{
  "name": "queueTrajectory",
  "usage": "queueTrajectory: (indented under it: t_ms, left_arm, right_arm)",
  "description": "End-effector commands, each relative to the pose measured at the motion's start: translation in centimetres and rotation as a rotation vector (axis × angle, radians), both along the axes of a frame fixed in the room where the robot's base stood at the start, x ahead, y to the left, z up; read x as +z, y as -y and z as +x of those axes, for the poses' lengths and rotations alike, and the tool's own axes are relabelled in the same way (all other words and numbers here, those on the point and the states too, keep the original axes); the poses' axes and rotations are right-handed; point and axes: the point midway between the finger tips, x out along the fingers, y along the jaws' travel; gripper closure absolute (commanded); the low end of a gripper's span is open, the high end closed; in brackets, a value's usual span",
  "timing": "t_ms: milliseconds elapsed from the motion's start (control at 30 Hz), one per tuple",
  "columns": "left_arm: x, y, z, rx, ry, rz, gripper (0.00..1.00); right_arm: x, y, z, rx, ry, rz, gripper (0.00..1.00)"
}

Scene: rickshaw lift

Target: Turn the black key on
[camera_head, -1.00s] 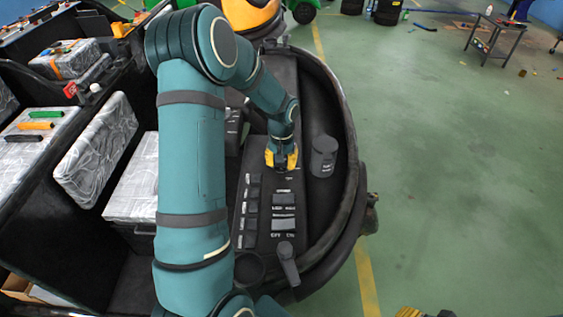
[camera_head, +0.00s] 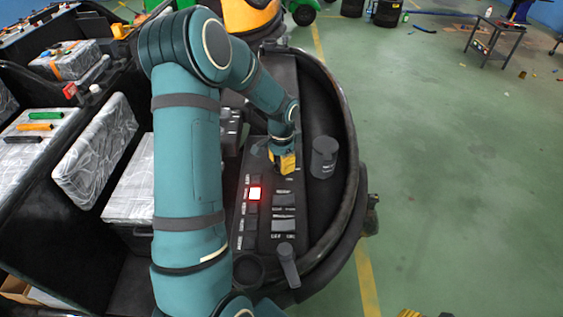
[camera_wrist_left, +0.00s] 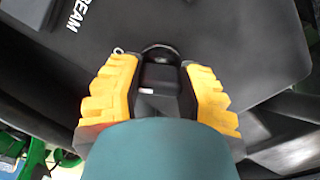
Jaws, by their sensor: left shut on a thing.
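My left gripper (camera_head: 284,163) reaches down to the dark control panel (camera_head: 262,222). Its yellow fingers, also in the left wrist view (camera_wrist_left: 160,90), are shut around the black key (camera_wrist_left: 160,75). Only part of the key shows between the fingers; its lower end and the keyhole are hidden. An indicator on the panel glows red (camera_head: 255,193). Yellow and dark tips of what looks like my right gripper (camera_head: 410,313) just enter at the bottom edge of the head view, away from the panel.
A dark cylindrical knob (camera_head: 324,157) stands right of my left gripper. A lever (camera_head: 288,264) is at the panel's near end. A curved black rim (camera_head: 352,150) bounds the panel on the right. Wrapped boxes (camera_head: 95,165) lie left. Open green floor (camera_head: 460,180) is at right.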

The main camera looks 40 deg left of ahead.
Motion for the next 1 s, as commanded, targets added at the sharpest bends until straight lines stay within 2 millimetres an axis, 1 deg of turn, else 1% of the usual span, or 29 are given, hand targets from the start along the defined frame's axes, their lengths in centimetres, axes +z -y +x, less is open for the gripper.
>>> queueTrajectory:
  t_ms: [300, 667, 700, 733, 767, 1000]
  left_arm:
    - [-0.21, 0.07, -0.2, -0.057, -0.007, -0.002, 0.99]
    - [-0.22, 0.09, -0.18, -0.059, -0.007, -0.002, 0.99]
    - [-0.21, 0.09, -0.18, -0.059, -0.007, -0.002, 0.47]
    - [-0.2, 0.08, -0.17, -0.059, -0.006, -0.002, 0.36]
    - [-0.19, 0.08, -0.16, -0.059, -0.006, -0.002, 0.31]
    - [-0.08, 0.04, -0.08, -0.058, -0.003, -0.001, 0.31]
  right_arm:
    - [-0.01, 0.0, -0.01, 0.0, 0.0, 0.0, 0.54]
    - [0.0, 0.01, -0.01, 0.0, 0.0, 0.0, 0.54]
    - [0.0, 0.01, -0.01, 0.0, 0.0, 0.0, 0.54]
    - [0.0, 0.01, -0.01, 0.0, 0.0, 0.0, 0.54]
    - [0.0, 0.01, -0.01, 0.0, 0.0, 0.0, 0.54]
    - [0.01, 0.0, 0.0, 0.0, 0.0, 0.0, 0.54]
